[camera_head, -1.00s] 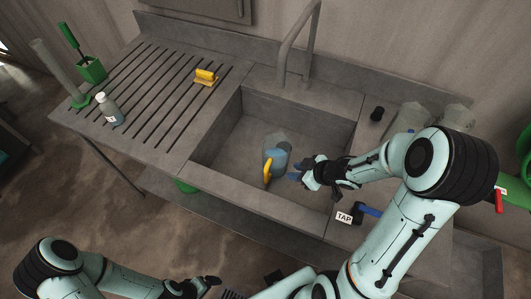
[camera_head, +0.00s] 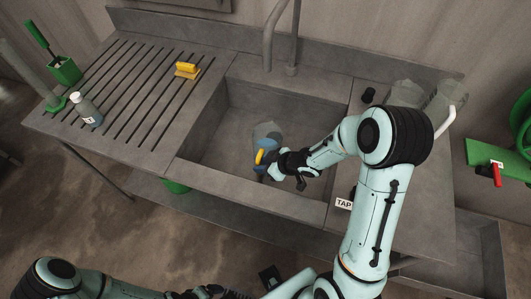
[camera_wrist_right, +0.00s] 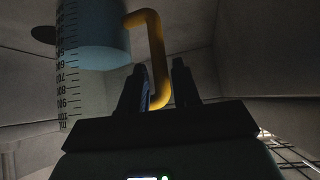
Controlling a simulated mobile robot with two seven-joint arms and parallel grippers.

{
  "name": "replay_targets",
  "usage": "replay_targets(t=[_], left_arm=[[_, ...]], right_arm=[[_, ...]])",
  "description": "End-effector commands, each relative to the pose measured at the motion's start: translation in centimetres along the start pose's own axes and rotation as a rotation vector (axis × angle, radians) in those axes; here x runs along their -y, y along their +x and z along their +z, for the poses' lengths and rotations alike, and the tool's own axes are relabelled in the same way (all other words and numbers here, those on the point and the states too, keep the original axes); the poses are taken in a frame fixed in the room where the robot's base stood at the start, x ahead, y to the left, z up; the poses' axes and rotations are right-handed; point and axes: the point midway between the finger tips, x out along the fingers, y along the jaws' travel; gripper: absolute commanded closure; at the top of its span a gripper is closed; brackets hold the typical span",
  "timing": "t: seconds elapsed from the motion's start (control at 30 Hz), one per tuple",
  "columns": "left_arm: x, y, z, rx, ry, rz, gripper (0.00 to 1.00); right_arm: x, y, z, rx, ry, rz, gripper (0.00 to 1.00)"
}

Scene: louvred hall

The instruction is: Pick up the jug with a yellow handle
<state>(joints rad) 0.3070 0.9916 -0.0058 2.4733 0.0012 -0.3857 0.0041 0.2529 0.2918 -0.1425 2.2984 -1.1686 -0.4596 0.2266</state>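The clear jug (camera_head: 267,133) with blue contents stands in the sink basin (camera_head: 225,130). Its yellow handle (camera_head: 261,157) faces the front of the sink. My right gripper (camera_head: 271,167) is at the handle. In the right wrist view, the jug (camera_wrist_right: 92,40) with black scale marks is at upper left. The handle (camera_wrist_right: 157,60) lies between the two dark fingers of my right gripper (camera_wrist_right: 158,82), which stand apart on either side of it; firm contact is not visible. My left gripper (camera_head: 212,291) is at the bottom edge, partly cut off.
A tap (camera_head: 282,38) rises behind the basin. Clear vessels (camera_head: 420,95) stand at the right rear. A TAP label (camera_head: 343,204) is at the right front.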

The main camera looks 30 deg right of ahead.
Motion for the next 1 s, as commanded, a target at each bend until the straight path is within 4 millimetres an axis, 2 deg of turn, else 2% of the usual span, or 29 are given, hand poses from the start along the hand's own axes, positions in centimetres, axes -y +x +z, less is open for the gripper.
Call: replay_targets(t=[0.1, 0.2, 0.47, 0.5, 0.57, 0.87, 1.0], left_arm=[[0.3, 0.8, 0.2, 0.004, -0.002, -0.001, 0.07], [0.4, 1.0, 0.3, 0.005, -0.002, -0.002, 0.07], [0.4, 0.9, 0.3, 0.005, -0.002, -0.002, 0.07], [0.4, 0.9, 0.3, 0.005, -0.002, -0.002, 0.07], [0.4, 0.9, 0.3, 0.005, -0.002, -0.002, 0.07], [0.4, 0.9, 0.3, 0.005, -0.002, -0.002, 0.07], [0.2, 0.4, 0.1, 0.002, -0.001, -0.001, 0.07]], right_arm=[[0.1, 2.0, 0.1, 0.002, -0.003, -0.002, 0.69], [0.0, 2.8, 0.0, 0.001, -0.002, -0.001, 0.69], [-0.1, 3.0, -0.1, 0.0, -0.002, 0.002, 0.69], [-0.1, 3.0, -0.1, 0.0, -0.002, 0.001, 0.82], [-0.1, 3.0, -0.1, 0.0, -0.002, 0.001, 1.0], [-0.1, 2.9, -0.2, -0.004, -0.004, 0.002, 1.0], [-0.1, 2.2, -1.0, -0.006, -0.005, 0.003, 1.0]])
